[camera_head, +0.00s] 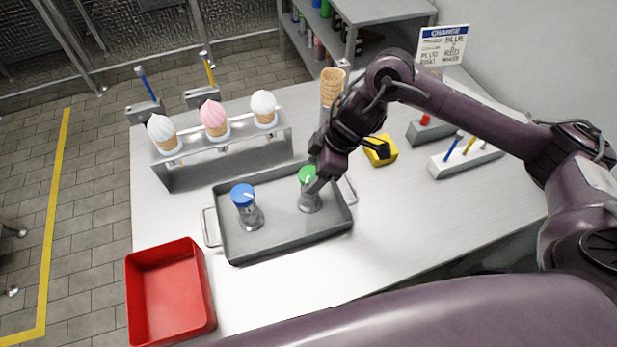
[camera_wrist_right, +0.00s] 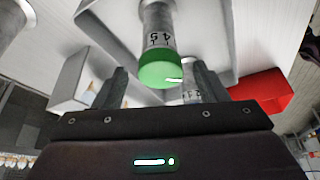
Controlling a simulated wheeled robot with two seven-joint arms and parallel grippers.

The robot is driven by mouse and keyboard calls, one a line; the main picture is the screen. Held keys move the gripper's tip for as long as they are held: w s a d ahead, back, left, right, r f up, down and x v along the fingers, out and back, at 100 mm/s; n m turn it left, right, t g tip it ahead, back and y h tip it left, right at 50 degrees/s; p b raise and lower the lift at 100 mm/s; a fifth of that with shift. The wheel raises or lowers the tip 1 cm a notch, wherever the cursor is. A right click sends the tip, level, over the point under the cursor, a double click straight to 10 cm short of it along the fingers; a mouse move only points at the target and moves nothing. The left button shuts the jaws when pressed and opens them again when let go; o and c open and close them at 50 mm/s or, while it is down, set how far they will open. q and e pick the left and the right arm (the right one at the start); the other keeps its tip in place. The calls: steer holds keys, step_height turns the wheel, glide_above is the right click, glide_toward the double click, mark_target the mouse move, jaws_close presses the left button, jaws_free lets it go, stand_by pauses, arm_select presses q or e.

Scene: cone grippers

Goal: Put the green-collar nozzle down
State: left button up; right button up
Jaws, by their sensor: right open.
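The green-collar nozzle (camera_head: 311,203) stands upright in the right part of the grey tray (camera_head: 290,241). Its green collar also shows close up in the right wrist view (camera_wrist_right: 163,70), with number marks on its grey body. My right gripper (camera_head: 318,184) is at the collar and partly covers it in the head view. Its fingers are open, one on each side of the nozzle in the wrist view, with the collar between them. A blue-collar nozzle (camera_head: 249,216) stands in the left part of the tray. My left gripper is not in view.
A grey rack (camera_head: 225,163) with several ice-cream cones stands behind the tray. A red bin (camera_head: 171,292) is at the front left. A yellow block (camera_head: 380,151) and a holder with blue and yellow sticks (camera_head: 465,158) are to the right. The table's front right is clear.

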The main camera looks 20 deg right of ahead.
steer(key=v, duration=0.7)
stand_by(0.4)
